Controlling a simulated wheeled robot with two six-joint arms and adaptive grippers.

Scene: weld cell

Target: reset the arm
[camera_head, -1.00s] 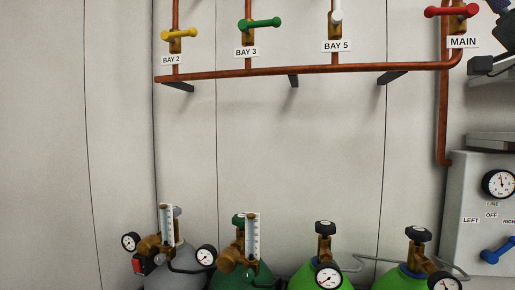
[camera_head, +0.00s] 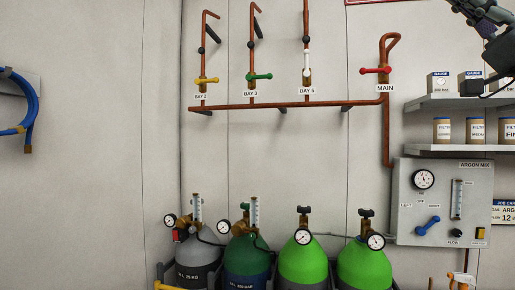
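My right arm hangs in from the top right corner. Its dark gripper (camera_head: 488,84) is in front of the upper shelf, partly cut off by the right edge. Its fingers are too small and dark to show whether they are open or shut, and I see nothing clearly held. My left arm and gripper are not in view.
A copper manifold (camera_head: 270,105) has yellow (camera_head: 207,80), green (camera_head: 260,76), white (camera_head: 307,62) and red (camera_head: 375,70) valve handles. Several gas cylinders (camera_head: 302,262) stand below. Right are the ARGON MIX panel (camera_head: 408,180) and shelves (camera_head: 430,102). A blue hose (camera_head: 33,100) hangs left.

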